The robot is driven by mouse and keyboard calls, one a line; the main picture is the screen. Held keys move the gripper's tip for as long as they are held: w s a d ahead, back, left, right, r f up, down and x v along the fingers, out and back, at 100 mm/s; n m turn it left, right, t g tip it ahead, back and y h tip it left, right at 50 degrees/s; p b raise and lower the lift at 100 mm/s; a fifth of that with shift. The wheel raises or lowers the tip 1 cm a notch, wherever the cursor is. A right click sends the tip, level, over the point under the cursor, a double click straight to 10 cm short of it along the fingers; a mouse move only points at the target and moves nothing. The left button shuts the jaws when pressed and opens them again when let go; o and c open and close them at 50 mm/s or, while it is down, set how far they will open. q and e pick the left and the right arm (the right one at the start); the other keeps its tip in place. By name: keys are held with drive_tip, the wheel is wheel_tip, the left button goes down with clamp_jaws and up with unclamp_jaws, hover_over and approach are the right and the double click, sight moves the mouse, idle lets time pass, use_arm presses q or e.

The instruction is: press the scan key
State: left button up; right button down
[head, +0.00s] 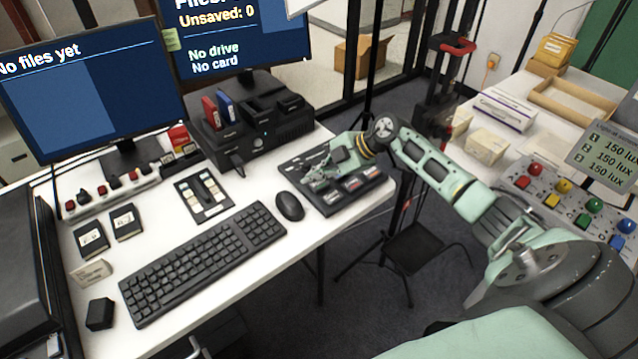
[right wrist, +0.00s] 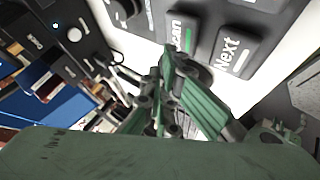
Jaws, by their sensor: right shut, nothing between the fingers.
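The scan key (right wrist: 183,32) is a dark key with white lettering and a green bar in the right wrist view. Its first letter is partly cut off by the fingers. A key marked "Next" (right wrist: 238,50) sits beside it. In the head view the dark key panel (head: 341,208) lies at the right end of the white desk. My right gripper (head: 318,178) is shut and empty over this panel. In the right wrist view its fingertips (right wrist: 170,62) appear close to the scan key's near edge. I cannot tell whether they touch it. My left gripper is not in view.
A mouse (head: 289,206) and a keyboard (head: 203,262) lie left of the panel. A black dock (head: 256,137) with red and blue cards stands behind it. Two monitors (head: 90,90) stand at the back. A second table with coloured knobs (head: 565,186) is at right.

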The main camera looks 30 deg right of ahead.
sight(316, 188)
drive_tip(key=shift+f, duration=0.15)
drive_tip(key=shift+f, duration=0.3)
drive_tip(key=shift+s+f, duration=0.1)
drive_tip(key=shift+f, duration=0.45)
idle(1.0)
drive_tip(key=shift+r, duration=0.1)
drive_tip(key=shift+r+p, duration=0.85)
drive_tip(key=shift+p, duration=0.2)
wheel_tip(316, 188, up, 5)
drive_tip(key=p, duration=0.5)
